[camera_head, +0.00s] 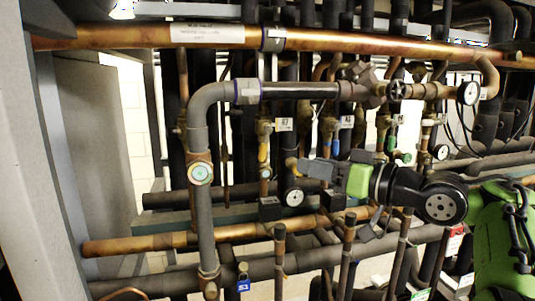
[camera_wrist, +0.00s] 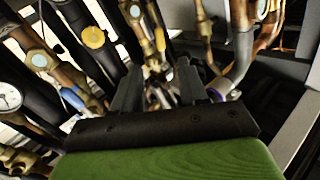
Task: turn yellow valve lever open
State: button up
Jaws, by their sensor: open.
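A yellow valve lever (camera_head: 263,153) hangs upright below a white tag in the head view, left of my gripper. My gripper (camera_head: 306,168) points left toward the pipes, with a small gap in the picture between its tips and this lever. A small yellow-brass part (camera_head: 291,163) shows right at the fingertips. In the wrist view my gripper (camera_wrist: 158,84) has its two dark fingers apart, with brass fittings (camera_wrist: 153,66) beyond and between them.
A grey vertical pipe (camera_head: 203,220) stands left of the gripper. A pressure gauge (camera_head: 293,197) sits just below the fingers. A blue lever (camera_head: 335,147) and a green lever (camera_head: 391,141) are close by. Copper pipes (camera_head: 130,245) run across below.

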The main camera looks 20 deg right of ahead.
aim_at(265, 144)
jog(key=p+x, duration=0.2)
jog(key=x, duration=1)
jog(key=shift+w, duration=0.25)
grip_shut()
